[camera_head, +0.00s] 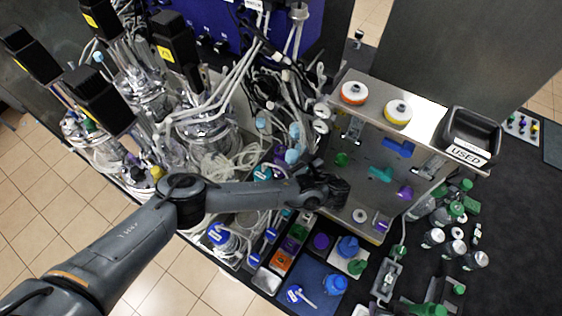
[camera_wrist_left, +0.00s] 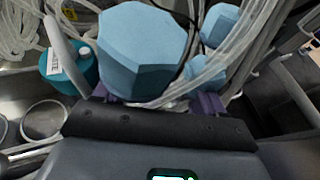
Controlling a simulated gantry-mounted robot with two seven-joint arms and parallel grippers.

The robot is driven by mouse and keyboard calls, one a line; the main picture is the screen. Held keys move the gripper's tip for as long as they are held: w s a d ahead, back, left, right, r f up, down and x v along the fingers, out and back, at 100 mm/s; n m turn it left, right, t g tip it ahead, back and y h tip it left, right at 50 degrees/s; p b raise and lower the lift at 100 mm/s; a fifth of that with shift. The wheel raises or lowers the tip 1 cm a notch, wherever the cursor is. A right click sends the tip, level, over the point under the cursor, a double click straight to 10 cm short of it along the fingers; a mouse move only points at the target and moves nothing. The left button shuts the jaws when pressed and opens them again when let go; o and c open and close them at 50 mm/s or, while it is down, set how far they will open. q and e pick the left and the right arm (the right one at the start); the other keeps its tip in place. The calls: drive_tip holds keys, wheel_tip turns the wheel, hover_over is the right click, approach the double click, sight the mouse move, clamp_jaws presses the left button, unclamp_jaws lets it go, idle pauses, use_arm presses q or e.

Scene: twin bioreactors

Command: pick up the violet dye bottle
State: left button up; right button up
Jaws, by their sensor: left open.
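My left gripper (camera_head: 330,190) reaches in from the left to the middle of the head view, beside the metal rack. It looks open, and I see nothing held in it. A round violet top (camera_head: 320,241) shows below the gripper, among the coloured holders; I cannot tell for sure that it is the violet dye bottle. Another violet piece (camera_head: 404,193) is on the rack's right side. In the left wrist view, violet parts (camera_wrist_left: 208,103) show just beyond the gripper's dark edge, partly hidden by a large light-blue faceted cap (camera_wrist_left: 143,50). My right gripper is not in view.
Tubing and glass vessels (camera_head: 205,130) crowd the left. The metal rack (camera_head: 430,120) stands right of the gripper, with a black bin marked USED (camera_head: 472,135). A teal bottle (camera_wrist_left: 68,70) labelled WASTE is at the wrist view's left. Blue-topped items (camera_head: 335,285) stand in front.

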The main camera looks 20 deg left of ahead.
sight(285, 154)
use_arm(q)
drive_tip(key=shift+p+x, duration=0.55)
drive_tip(key=shift+x, duration=1.8)
clamp_jaws()
